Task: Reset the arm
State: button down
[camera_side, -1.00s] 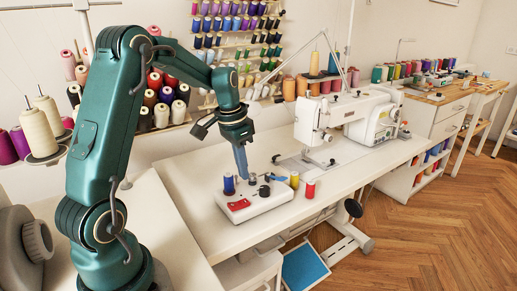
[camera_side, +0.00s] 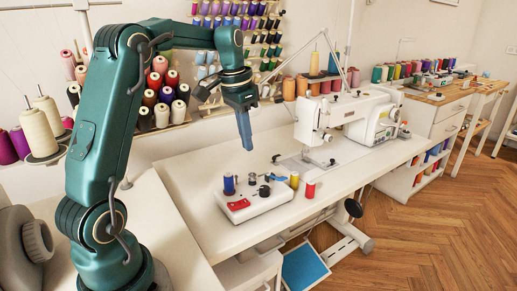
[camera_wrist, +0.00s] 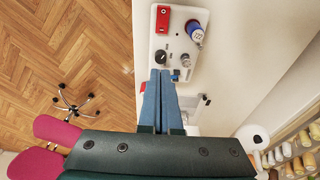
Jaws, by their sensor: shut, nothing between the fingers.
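My gripper (camera_side: 245,142) is shut and empty. Its blue fingers point down in the side view, raised above a small white device on the table. In the wrist view the fingertips (camera_wrist: 160,74) are together, in front of the white device (camera_wrist: 157,42). The white device (camera_side: 262,206) has a red switch, a black knob and small metal posts on top. A gap shows between the fingertips and the device in the side view.
A yellow spool (camera_side: 294,180) and a red spool (camera_side: 310,188) stand to the device's right. A white sewing machine (camera_side: 345,115) stands farther right on the white table (camera_side: 193,205). Thread racks (camera_side: 205,60) line the wall behind my arm.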

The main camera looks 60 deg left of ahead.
jog(key=s+d+r+m+t, duration=0.1)
jog(key=s+d+r, duration=0.2)
jog(key=d, duration=0.3)
jog(key=s+d+r+m+t, duration=0.1)
jog(key=s+d+r, duration=0.2)
jog(key=d+r, duration=0.15)
jog(key=s+d+f+n+t, duration=0.1)
jog(key=s+d+f+n, duration=0.1)
jog(key=s+d+f, duration=0.3)
jog(key=s+f, duration=0.3)
jog(key=s, duration=0.1)
jog(key=shift+s+d+t, duration=0.35)
jog(key=shift+t, duration=0.05)
